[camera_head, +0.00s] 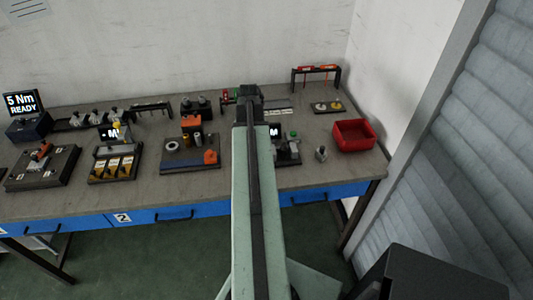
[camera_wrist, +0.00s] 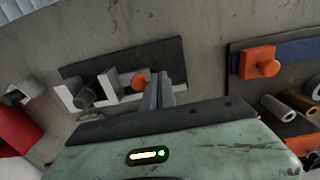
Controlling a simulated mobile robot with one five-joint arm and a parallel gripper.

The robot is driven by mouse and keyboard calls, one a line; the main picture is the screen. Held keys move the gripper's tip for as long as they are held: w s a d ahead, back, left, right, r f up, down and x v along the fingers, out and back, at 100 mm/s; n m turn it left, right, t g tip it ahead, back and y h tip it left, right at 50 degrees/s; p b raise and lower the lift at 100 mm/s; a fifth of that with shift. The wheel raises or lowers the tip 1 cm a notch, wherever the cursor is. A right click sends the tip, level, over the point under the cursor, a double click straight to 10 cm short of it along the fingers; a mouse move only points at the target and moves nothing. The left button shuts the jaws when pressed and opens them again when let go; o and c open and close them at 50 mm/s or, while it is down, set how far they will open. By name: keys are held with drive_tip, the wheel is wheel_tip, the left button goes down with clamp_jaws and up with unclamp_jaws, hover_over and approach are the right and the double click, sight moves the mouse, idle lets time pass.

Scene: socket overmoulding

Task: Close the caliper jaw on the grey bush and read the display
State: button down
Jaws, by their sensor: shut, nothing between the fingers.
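A dark plate (camera_wrist: 165,52) in the wrist view carries a pale, L-shaped fixture that looks like the caliper (camera_wrist: 107,84). A grey cylinder, likely the grey bush (camera_wrist: 84,97), lies at its left part, beside an upright pale jaw. Whether the jaw touches it I cannot tell. A round orange knob (camera_wrist: 138,80) is at the fixture's right. My gripper (camera_wrist: 160,88) is shut and empty, just right of the knob, with a small gap or overlap I cannot judge. In the head view my arm covers part of this station; a display (camera_head: 275,131) shows only a cropped "M", with no readable number.
A red bin (camera_head: 353,135) stands right of the station, with a small grey part (camera_head: 321,153) between them. To the left, another plate (camera_head: 190,163) holds an orange block (camera_wrist: 256,62), a grey cylinder (camera_wrist: 278,109) and a brass one (camera_wrist: 299,101). A screen (camera_head: 21,104) reads "5 Nm READY".

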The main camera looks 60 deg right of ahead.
drive_tip(key=shift+f, duration=0.15)
drive_tip(key=shift+f+b, duration=1.45)
drive_tip(key=shift+b, duration=0.2)
drive_tip(key=shift+s+d, duration=0.6)
drive_tip(key=shift+s, duration=0.25)
drive_tip(key=shift+s+d, duration=0.6)
drive_tip(key=shift+s, duration=0.25)
idle(0.8)
drive_tip(key=shift+w+a, duration=0.15)
drive_tip(key=shift+w, duration=0.1)
drive_tip(key=shift+w+a, duration=0.2)
drive_tip(key=shift+w, duration=0.1)
wheel_tip(320, 180, up, 8)
drive_tip(key=p, duration=0.8)
drive_tip(key=shift+r, duration=0.15)
